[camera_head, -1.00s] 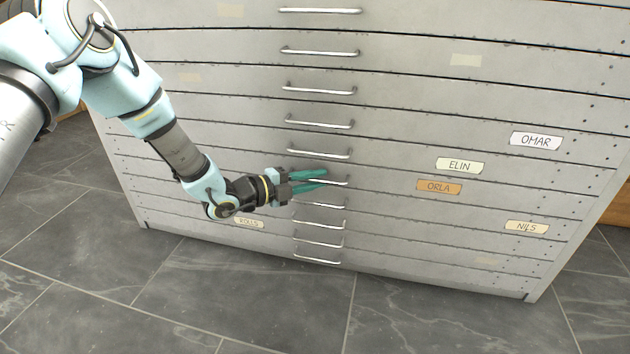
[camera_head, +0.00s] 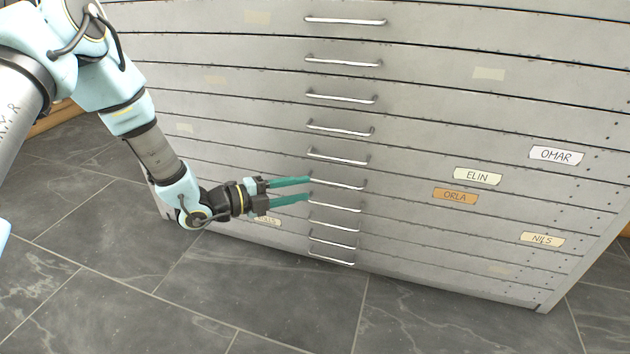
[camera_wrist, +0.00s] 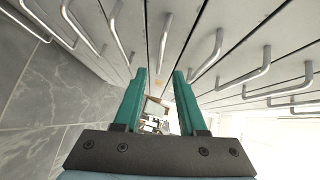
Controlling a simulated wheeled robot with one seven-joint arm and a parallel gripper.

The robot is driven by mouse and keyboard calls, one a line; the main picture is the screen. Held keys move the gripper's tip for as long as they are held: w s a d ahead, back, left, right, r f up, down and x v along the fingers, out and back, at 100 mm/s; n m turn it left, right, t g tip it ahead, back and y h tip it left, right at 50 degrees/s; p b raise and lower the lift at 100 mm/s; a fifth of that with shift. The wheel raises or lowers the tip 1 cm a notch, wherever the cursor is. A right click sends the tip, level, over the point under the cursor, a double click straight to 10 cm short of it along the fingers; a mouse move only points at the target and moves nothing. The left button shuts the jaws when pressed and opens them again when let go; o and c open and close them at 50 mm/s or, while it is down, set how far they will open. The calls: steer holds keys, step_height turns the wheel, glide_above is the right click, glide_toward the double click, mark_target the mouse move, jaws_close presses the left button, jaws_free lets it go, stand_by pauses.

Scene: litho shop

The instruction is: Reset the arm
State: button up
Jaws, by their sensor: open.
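My gripper (camera_head: 309,189) has two green fingers, which are apart with nothing between them. In the head view it is in front of the lower drawers of a grey metal drawer cabinet (camera_head: 420,112), with its fingertips close to the column of handles. A drawer handle (camera_head: 336,185) lies just right of the fingertips; I cannot tell whether they touch it. In the wrist view the gripper (camera_wrist: 160,72) is open and empty, with rows of metal handles on both sides.
Labels on the drawers read OMAR (camera_head: 556,155), ELIN (camera_head: 477,176), ORLA (camera_head: 455,196) and NILS (camera_head: 542,239). Another label (camera_head: 267,220) is partly hidden by my gripper. All visible drawers look shut. The dark tiled floor (camera_head: 110,270) in front of the cabinet is clear.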

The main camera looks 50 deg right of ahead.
steer(key=shift+w+a, duration=0.25)
steer(key=shift+a, duration=0.3)
steer(key=w+a+r+n+t+y+p, duration=0.1)
steer(key=w+a+r+n+t+y, duration=0.15)
steer(key=w+a+n+t, duration=0.6)
steer(key=w+a+r+n+t+y+p, duration=0.25)
steer(key=w+a+n, duration=0.2)
steer(key=w, duration=0.85)
steer(key=w+a+r+n+y+p, duration=0.1)
steer(key=w+a+r+n+y, duration=0.15)
steer(key=a+n, duration=0.45)
steer(key=w+a+r+n+t+y, duration=0.1)
steer(key=a+r+n+y, duration=0.15)
steer(key=a, duration=0.85)
steer(key=w+a+r+n+y+p, duration=0.1)
steer(key=a+r+n+y, duration=0.15)
steer(key=a+n, duration=0.45)
steer(key=s+a+r+n+g+y+p, duration=0.1)
steer(key=s+a+r+n+g, duration=0.15)
steer(key=s+a+n, duration=0.35)
steer(key=s+a+r+n+g+y, duration=0.1)
steer(key=s+a+r+n, duration=0.25)
steer(key=s+a, duration=0.35)
step_height(320, 180, up, 38)
steer(key=w+a+p, duration=0.1)
steer(key=p, duration=3.7)
steer(key=shift+w+f, duration=0.25)
steer(key=shift+w, duration=0.05)
